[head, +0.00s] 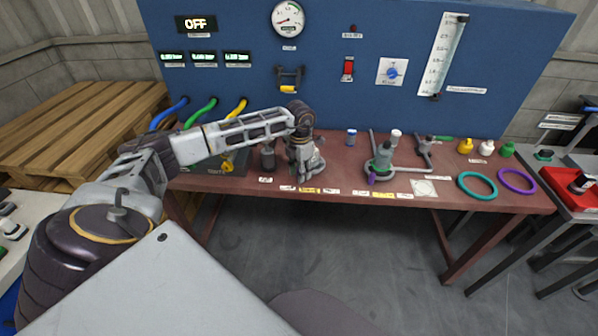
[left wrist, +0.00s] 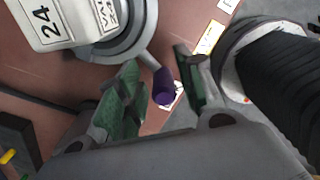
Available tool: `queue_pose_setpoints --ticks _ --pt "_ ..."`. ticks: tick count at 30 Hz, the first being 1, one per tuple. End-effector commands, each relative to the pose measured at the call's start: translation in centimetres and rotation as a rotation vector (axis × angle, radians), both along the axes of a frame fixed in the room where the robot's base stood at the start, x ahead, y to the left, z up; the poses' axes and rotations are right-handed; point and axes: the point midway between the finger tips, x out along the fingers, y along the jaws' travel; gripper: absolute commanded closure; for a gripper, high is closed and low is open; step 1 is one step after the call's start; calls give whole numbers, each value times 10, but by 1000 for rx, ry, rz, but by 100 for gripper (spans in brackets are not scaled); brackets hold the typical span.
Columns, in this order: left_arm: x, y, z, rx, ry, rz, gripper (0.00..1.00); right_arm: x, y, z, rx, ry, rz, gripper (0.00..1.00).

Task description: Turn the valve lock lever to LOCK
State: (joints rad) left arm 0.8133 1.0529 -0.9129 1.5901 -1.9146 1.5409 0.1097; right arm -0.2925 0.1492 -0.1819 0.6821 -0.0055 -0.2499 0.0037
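The valve (left wrist: 118,35) shows in the left wrist view as a round grey body with a white box marked 24 on it. Its purple lever (left wrist: 165,86) sticks out between the fingers of my left gripper (left wrist: 163,88). The green-padded fingers stand apart, one on each side of the lever, and I see no clear grip on it. In the head view my left gripper (head: 305,168) is low over the red-brown table and hides most of this valve and its lever. A second valve (head: 382,160) with a purple lever (head: 371,178) stands to the right. My right gripper is not in view.
White and yellow labels (head: 308,190) lie along the front edge of the table (head: 440,195). A dark cylindrical part (head: 267,158) stands just left of my gripper. Teal (head: 477,186) and purple (head: 517,181) rings lie at the right. A blue panel (head: 230,90) rises behind.

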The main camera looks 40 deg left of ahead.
Motion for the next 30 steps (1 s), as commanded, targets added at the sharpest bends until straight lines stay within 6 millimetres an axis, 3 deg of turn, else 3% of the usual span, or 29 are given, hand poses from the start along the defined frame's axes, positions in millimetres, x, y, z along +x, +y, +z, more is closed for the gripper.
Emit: queue_pose_setpoints --ticks 6,9,14,20,30 --pt "-1 3 -1 4 4 5 60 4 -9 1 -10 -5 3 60" --pt "-1 3 -1 6 5 6 60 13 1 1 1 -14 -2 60" --pt "-1 4 4 7 4 7 60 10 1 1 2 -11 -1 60" --pt "-1 4 21 6 3 7 60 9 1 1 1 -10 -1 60" --pt "0 2 71 5 2 6 60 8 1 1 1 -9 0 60"
